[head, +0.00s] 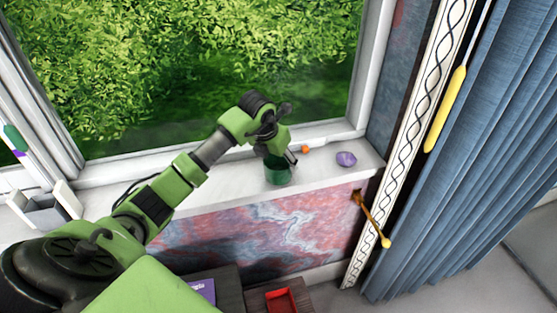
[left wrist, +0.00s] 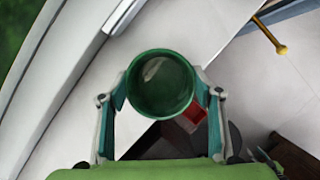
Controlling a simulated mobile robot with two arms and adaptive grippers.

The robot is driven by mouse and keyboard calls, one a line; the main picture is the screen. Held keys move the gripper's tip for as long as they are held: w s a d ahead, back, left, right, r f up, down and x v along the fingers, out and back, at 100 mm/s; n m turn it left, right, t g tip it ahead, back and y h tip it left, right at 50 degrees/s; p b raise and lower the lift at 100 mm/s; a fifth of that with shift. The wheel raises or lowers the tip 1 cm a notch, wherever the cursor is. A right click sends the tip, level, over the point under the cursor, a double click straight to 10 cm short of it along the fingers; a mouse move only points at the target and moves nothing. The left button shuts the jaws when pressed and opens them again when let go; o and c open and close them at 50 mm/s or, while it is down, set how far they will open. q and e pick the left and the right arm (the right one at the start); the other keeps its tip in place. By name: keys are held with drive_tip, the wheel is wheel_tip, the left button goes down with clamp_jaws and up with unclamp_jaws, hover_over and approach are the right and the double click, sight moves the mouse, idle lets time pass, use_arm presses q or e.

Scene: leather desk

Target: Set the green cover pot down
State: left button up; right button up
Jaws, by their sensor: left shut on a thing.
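The green cover pot (head: 278,172) is at the window sill (head: 325,172), near its front edge in the head view. My left gripper (head: 291,158) is shut on it. In the left wrist view the pot (left wrist: 160,84) shows its round open top, and the fingers of my left gripper (left wrist: 161,92) grip it from both sides. The pot looks empty and roughly upright. I cannot tell whether its base touches the sill. My right gripper is not in view.
A purple stone-like object (head: 346,159) and a small orange object (head: 305,149) lie on the sill to the right of the pot. A grey holder (head: 45,211) stands at the left. A yellow-brown hook (head: 373,220) sticks out at the right. A red tray (head: 281,300) is below.

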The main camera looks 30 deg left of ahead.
use_arm(q)
drive_tip(key=shift+f, duration=0.45)
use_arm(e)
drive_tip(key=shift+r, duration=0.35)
use_arm(q)
drive_tip(key=shift+f, duration=0.1)
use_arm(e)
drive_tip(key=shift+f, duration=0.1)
use_arm(q)
drive_tip(key=o, duration=1.2)
drive_tip(key=shift+s+r, duration=0.1)
drive_tip(key=shift+r, duration=0.35)
drive_tip(key=b+v, duration=0.2)
drive_tip(key=v, duration=0.9)
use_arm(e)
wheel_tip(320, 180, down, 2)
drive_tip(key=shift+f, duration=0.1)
